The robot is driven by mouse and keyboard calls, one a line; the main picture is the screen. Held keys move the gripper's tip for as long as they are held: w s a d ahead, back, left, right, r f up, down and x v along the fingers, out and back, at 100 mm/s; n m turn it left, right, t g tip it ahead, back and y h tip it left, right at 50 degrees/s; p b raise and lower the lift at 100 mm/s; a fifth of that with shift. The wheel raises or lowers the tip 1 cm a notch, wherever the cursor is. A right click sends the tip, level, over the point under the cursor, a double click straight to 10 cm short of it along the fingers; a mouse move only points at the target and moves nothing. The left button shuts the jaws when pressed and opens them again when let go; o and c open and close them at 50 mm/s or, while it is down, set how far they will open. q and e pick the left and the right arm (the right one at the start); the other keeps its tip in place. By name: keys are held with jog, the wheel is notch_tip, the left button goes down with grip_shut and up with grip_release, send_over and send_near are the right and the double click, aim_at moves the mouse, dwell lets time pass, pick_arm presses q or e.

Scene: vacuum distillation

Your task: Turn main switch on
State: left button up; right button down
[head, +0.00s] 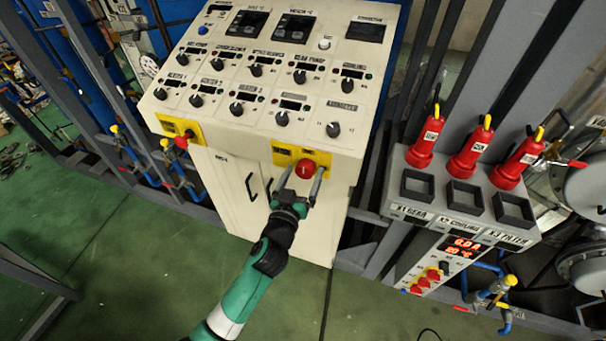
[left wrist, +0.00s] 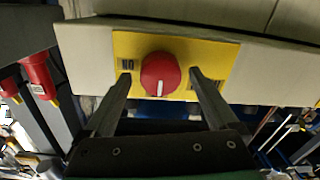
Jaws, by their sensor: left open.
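The main switch appears to be the red round knob (head: 306,168) on a yellow plate (head: 283,153) at the right of the cabinet's front edge. In the left wrist view the red knob (left wrist: 160,73) has a white mark pointing down in the picture, and the yellow plate (left wrist: 218,57) has dark lettering on both sides of it. My left gripper (head: 302,180) is open, with one finger on each side of the knob. In the left wrist view the fingers of the gripper (left wrist: 160,82) stand apart from the knob's sides. My right gripper is not in view.
The white control cabinet (head: 225,185) has several black dials and displays on its sloped top. Another red knob (head: 181,142) sits on a yellow plate at the left. A grey rack (head: 430,205) with red bottle-like devices stands at the right. Green floor (head: 110,255) lies open in front.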

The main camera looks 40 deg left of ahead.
pick_arm(q)
jog(key=shift+w+a, duration=0.1)
jog(key=shift+w, duration=0.05)
jog(key=c, duration=1.4)
jog(key=shift+o, duration=0.2)
jog(key=shift+m, duration=0.5)
jog(key=m, duration=0.2)
jog(key=shift+m+b, duration=0.35)
jog(key=shift+m, duration=0.05)
jog(key=m, duration=0.4)
jog(key=shift+m, duration=0.3)
jog(key=m+p, duration=0.1)
jog(key=m, duration=0.3)
jog(key=shift+m, duration=0.4)
jog(key=m+p, duration=0.1)
jog(key=m, duration=0.4)
jog(key=shift+f+t, duration=0.15)
jog(key=shift+t, duration=0.15)
jog(key=shift+m, duration=0.3)
